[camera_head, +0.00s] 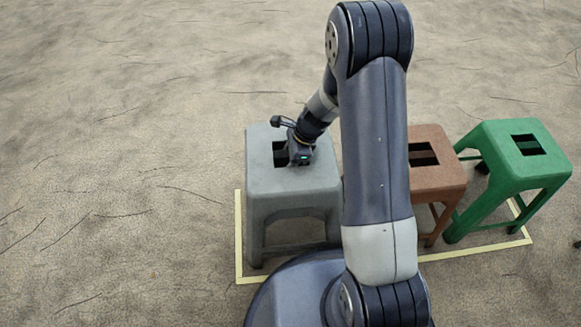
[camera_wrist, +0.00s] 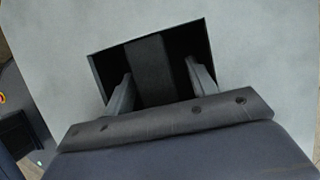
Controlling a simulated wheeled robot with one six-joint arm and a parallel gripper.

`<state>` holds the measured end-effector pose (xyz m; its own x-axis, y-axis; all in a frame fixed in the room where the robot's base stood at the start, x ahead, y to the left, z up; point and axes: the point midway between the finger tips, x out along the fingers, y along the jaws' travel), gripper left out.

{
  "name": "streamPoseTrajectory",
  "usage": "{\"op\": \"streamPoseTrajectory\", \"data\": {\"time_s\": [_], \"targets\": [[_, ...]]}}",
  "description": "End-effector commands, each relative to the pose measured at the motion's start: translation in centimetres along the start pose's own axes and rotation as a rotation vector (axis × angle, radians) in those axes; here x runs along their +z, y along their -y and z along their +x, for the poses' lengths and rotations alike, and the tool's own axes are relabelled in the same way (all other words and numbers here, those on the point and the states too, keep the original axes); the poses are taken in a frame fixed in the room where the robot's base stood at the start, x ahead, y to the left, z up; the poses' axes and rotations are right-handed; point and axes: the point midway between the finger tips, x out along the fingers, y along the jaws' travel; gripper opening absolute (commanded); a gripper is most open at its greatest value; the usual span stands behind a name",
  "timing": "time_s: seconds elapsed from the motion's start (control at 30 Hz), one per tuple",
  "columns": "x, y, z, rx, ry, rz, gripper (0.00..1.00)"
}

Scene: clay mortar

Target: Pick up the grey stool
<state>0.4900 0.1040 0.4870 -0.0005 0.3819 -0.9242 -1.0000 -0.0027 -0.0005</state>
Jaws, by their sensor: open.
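The grey stool (camera_head: 262,182) stands upright on the floor, left of my arm in the head view. Its seat has a rectangular opening split by a central bar. My gripper (camera_head: 290,156) is at that opening, pointing down. In the wrist view the seat (camera_wrist: 250,50) fills most of the picture, and the bar (camera_wrist: 150,68) runs through the dark opening. My gripper's two fingers (camera_wrist: 160,82) are spread, one on each side of the bar, with gaps between them and it. The fingertips' depth in the opening is hard to tell.
A brown stool (camera_head: 437,178) stands right of the grey one, partly hidden behind my arm. A green stool (camera_head: 500,147) stands farther right. Pale yellow tape (camera_head: 239,240) marks the floor around the stools. The floor at the left is clear.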

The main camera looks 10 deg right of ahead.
Motion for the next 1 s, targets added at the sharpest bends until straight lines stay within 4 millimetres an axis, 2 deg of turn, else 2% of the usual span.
{"op": "streamPoseTrajectory", "data": {"time_s": [0.83, 1.0], "targets": [[-0.19, -0.02, 0.39, 0.001, 0.000, -0.001, 0.55], [-0.19, -0.03, 0.39, 0.001, 0.000, 0.000, 0.42]]}}
